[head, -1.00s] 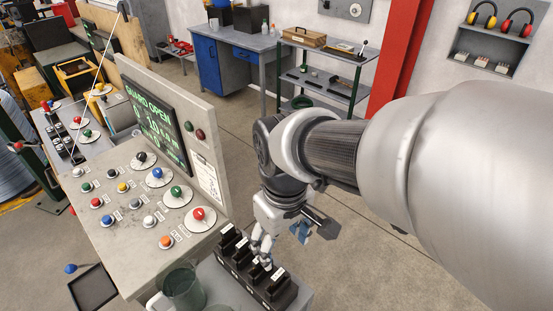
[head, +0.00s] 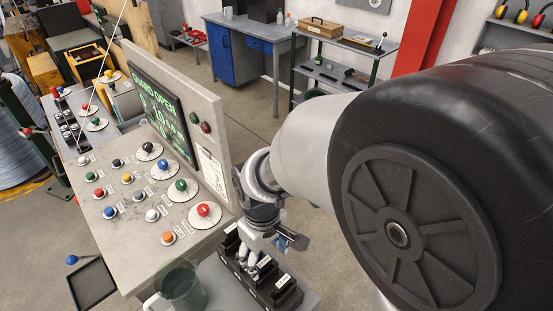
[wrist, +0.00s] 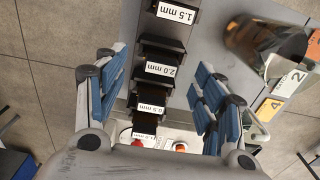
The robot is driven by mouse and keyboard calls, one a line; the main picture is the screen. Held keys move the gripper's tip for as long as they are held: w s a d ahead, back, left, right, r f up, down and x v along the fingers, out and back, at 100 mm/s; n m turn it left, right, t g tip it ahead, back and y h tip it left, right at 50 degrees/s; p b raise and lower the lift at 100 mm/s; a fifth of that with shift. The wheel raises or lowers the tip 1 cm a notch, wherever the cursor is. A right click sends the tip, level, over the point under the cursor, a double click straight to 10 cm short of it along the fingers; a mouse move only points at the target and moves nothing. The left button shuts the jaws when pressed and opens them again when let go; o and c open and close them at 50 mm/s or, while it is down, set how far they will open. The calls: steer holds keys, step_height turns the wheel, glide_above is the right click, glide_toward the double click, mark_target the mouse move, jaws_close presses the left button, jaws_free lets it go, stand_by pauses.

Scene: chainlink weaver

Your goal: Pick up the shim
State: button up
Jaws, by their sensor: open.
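A dark rack (head: 285,296) of black slotted holders with white labels stands on a grey surface beside the control panel. In the wrist view the holders run down the middle, with labels reading 1.5 mm (wrist: 175,13), 2.0 mm (wrist: 160,69) and 0.5 mm (wrist: 151,108), plus one partly hidden lower down. I cannot tell a separate shim apart from the black holders. My gripper (head: 252,266) is over the rack; in the wrist view its blue-padded fingers (wrist: 158,85) are wide apart on either side of the holder row, with nothing held between them.
A translucent dark mug (head: 183,289) stands left of the rack. The sloped control panel (head: 130,225) with buttons, knobs and an upright screen (head: 160,110) is close on the left. Numbered cards (wrist: 290,82) lie beyond the mug in the wrist view. Open floor lies behind the rack.

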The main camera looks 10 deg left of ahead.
mark_target(264, 262)
step_height(264, 262, down, 5)
steer(key=shift+a+f+b, duration=0.1)
steer(key=shift+a+b, duration=0.05)
steer(key=shift+b, duration=0.6)
steer(key=shift+c, duration=0.3)
steer(key=c, duration=1.2)
